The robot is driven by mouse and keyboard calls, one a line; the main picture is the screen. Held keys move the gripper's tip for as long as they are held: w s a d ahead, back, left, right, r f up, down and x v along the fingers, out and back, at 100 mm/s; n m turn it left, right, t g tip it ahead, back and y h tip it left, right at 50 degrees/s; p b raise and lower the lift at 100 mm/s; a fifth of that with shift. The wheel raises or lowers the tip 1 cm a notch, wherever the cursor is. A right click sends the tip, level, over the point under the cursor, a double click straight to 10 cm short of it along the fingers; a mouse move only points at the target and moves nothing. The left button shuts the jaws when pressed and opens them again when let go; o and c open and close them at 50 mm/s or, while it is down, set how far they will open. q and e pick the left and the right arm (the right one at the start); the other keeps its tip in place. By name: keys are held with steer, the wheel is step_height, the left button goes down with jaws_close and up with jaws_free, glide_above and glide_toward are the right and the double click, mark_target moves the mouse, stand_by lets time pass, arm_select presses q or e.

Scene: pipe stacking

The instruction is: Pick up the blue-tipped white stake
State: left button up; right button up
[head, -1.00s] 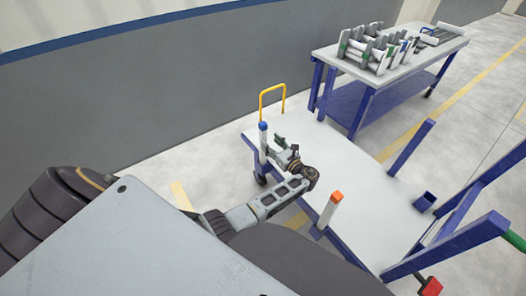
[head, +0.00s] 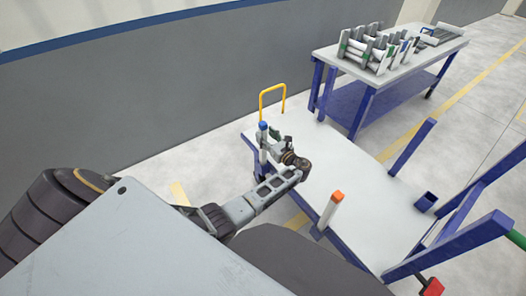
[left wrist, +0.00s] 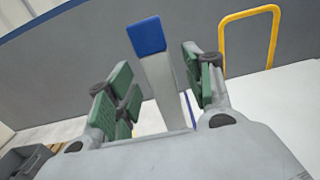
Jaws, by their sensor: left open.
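The blue-tipped white stake (head: 263,142) stands upright at the far left corner of the cart (head: 350,190). My left gripper (head: 269,142) is at the stake, close to its upper part. In the left wrist view the stake (left wrist: 158,75) rises between the two green-padded fingers of my left gripper (left wrist: 160,88). The fingers are open, with a gap visible on each side of the stake. The stake's lower part is hidden behind the gripper body in that view. My right gripper is not in view.
An orange-tipped white stake (head: 329,213) stands at the cart's near edge. A yellow handle (head: 272,90) rises behind the blue-tipped stake. Blue posts (head: 413,146) stand on the cart's right side. A table (head: 400,70) with pipes stands at the back right. The cart's middle is clear.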

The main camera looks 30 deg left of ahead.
arm_select(q)
steer(key=shift+w+a, duration=0.3)
steer(key=shift+a, duration=0.25)
steer(key=shift+w+a, duration=0.2)
steer(key=shift+a, duration=0.35)
steer(key=shift+c, duration=1)
jaws_close()
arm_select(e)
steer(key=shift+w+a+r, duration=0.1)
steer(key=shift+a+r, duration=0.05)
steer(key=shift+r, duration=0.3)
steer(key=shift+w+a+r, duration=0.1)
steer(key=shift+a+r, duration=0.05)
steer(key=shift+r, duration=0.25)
